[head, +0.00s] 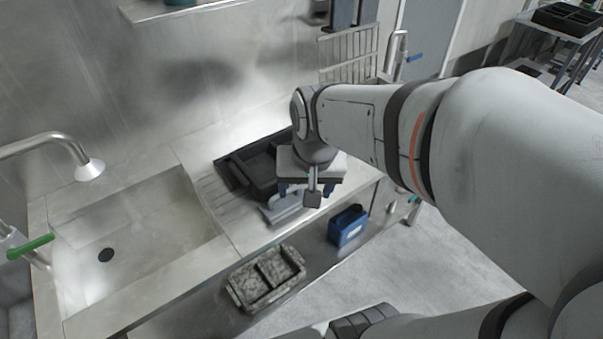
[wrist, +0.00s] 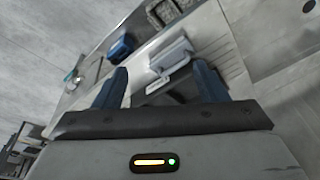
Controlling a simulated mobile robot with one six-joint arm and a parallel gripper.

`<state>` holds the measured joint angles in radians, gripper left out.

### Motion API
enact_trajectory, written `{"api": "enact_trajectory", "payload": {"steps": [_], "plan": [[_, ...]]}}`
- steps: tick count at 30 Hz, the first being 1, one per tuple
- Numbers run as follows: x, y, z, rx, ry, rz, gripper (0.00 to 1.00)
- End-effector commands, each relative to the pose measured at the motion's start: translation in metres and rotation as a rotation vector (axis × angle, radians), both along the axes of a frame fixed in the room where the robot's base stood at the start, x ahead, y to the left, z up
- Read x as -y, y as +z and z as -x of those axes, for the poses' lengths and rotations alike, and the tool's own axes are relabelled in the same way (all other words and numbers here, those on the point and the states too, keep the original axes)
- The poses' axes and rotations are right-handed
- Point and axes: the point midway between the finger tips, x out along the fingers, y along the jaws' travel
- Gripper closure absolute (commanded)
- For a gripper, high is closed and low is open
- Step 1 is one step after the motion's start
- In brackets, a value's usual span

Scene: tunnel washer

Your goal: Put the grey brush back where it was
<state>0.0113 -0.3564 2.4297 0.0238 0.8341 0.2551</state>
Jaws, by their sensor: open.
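A light grey brush (head: 285,208) lies on the steel drainboard near the counter's front edge, just in front of a black tray. In the wrist view the brush (wrist: 172,54) shows beyond and between my two blue fingers, with a narrow handle-like part towards me. My gripper (head: 306,190) is above the counter, close to the brush and to its right in the head view. In the wrist view my gripper (wrist: 160,80) has its fingers wide apart with nothing held between them. My wrist partly hides the black tray.
The black tray (head: 232,174) stands on the ribbed drainboard. A sink (head: 140,230) with a tap (head: 75,150) is at left. A blue container (head: 347,226) and a speckled divided tray (head: 240,294) sit lower, along the front. A wire rack (head: 347,52) is at the back.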

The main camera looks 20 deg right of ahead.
Motion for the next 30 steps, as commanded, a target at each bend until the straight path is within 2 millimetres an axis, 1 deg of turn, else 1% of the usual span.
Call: {"api": "enact_trajectory", "payload": {"steps": [1, 3, 6, 8, 30], "plan": [[-0.001, 0.005, 0.014, 0.013, 0.072, 0.022, 0.34], [0.000, 0.008, 0.028, 0.019, 0.156, 0.049, 0.34], [0.001, 0.010, 0.040, 0.022, 0.236, 0.075, 0.34], [0.002, 0.010, 0.044, 0.022, 0.259, 0.082, 0.34], [0.002, 0.010, 0.045, 0.022, 0.269, 0.086, 0.34]]}}
